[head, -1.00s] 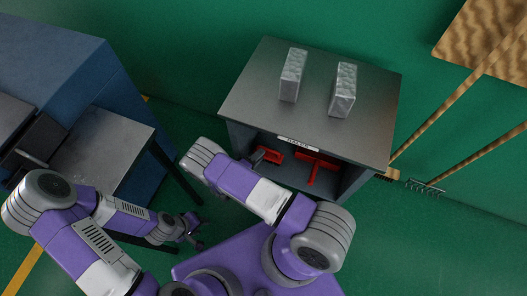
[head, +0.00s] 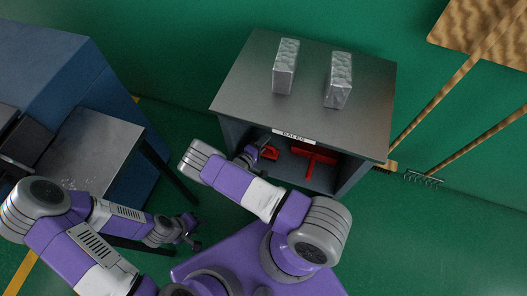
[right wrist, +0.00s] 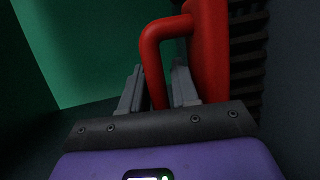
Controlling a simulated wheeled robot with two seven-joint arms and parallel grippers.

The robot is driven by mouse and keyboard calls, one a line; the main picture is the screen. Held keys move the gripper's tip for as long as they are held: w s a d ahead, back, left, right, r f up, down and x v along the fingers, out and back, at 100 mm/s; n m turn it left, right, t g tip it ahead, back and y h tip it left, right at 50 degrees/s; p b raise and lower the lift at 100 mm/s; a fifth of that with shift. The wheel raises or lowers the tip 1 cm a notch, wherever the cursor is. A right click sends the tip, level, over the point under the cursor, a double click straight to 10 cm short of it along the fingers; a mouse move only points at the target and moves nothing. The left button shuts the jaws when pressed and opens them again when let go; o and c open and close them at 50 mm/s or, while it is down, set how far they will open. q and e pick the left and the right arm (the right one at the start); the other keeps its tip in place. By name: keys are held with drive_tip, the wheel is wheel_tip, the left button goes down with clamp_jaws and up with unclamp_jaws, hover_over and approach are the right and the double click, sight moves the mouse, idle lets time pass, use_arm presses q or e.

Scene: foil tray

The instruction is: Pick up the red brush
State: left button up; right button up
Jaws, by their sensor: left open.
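Two red items lie inside the open-fronted cabinet in the head view: a smaller red piece (head: 270,152) on the left and a T-shaped red piece (head: 312,155) on the right. Which one is the brush is unclear there. My right gripper (head: 252,152) reaches into the cabinet at the smaller piece. In the right wrist view, a red looped handle (right wrist: 152,60) passes between the fingers of my right gripper (right wrist: 158,78); whether they grip it is unclear. Its red body (right wrist: 209,50) stands to the right. My left gripper (head: 193,232) is open and empty, low at the left.
The grey cabinet (head: 240,85) has a labelled front edge and carries two metal blocks (head: 286,66) (head: 338,80) on top. A metal table (head: 95,150) and a blue box (head: 60,60) stand at left. A rake (head: 424,179) leans at right.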

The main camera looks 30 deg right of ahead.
clamp_jaws()
